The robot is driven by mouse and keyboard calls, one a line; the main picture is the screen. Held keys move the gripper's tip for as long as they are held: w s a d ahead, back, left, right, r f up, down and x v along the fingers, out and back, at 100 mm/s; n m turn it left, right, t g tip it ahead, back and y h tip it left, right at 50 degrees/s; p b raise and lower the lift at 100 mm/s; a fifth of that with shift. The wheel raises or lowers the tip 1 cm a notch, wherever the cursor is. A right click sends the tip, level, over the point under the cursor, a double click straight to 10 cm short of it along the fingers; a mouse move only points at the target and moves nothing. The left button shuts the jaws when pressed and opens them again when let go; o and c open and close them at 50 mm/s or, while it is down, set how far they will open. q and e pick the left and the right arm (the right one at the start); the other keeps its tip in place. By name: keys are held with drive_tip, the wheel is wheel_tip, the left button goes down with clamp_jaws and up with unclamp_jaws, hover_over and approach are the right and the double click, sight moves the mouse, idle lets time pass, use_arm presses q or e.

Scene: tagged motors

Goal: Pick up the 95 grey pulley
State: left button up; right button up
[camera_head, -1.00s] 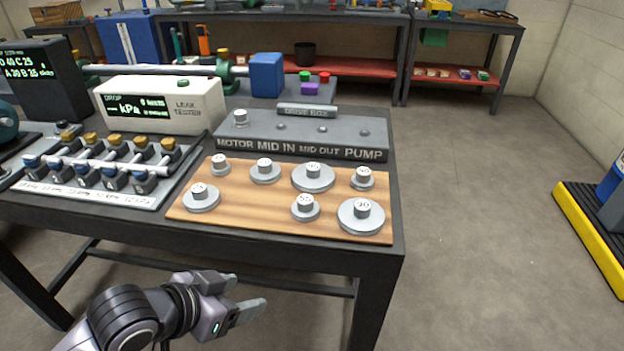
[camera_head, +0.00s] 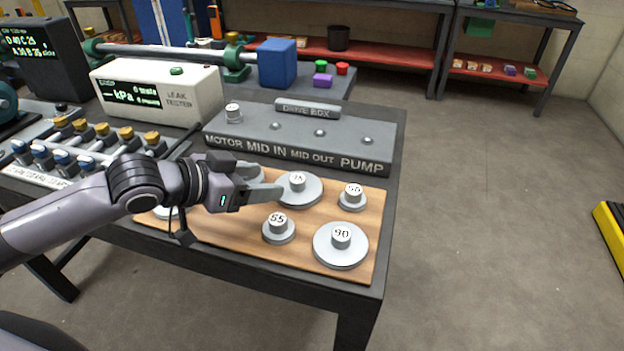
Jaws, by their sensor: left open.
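The large grey pulley (camera_head: 310,192) at the back middle of the wooden board (camera_head: 215,232) carries a label that is hard to read but looks like 95. It lies flat, hub up. My left gripper (camera_head: 270,182) is open at its left side, fingers pointing right; one fingertip overlaps the disc's left edge in the picture. I cannot tell whether they touch. Nothing shows between the fingers. My right gripper is not in view.
Pulleys marked 90 (camera_head: 341,256), 55 (camera_head: 279,236) and seemingly 50 (camera_head: 352,203) stand close by. Others are partly or wholly behind my arm. The drive box (camera_head: 300,140) stands behind the board; a leak tester (camera_head: 160,90) is at left.

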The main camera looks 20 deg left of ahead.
sight(297, 178)
use_arm(q)
drive_tip(key=shift+w+d+f, duration=0.15)
drive_tip(key=shift+w+d, duration=0.1)
drive_tip(key=shift+w, duration=0.2)
drive_tip(key=shift+x, duration=3.1)
clamp_jaws()
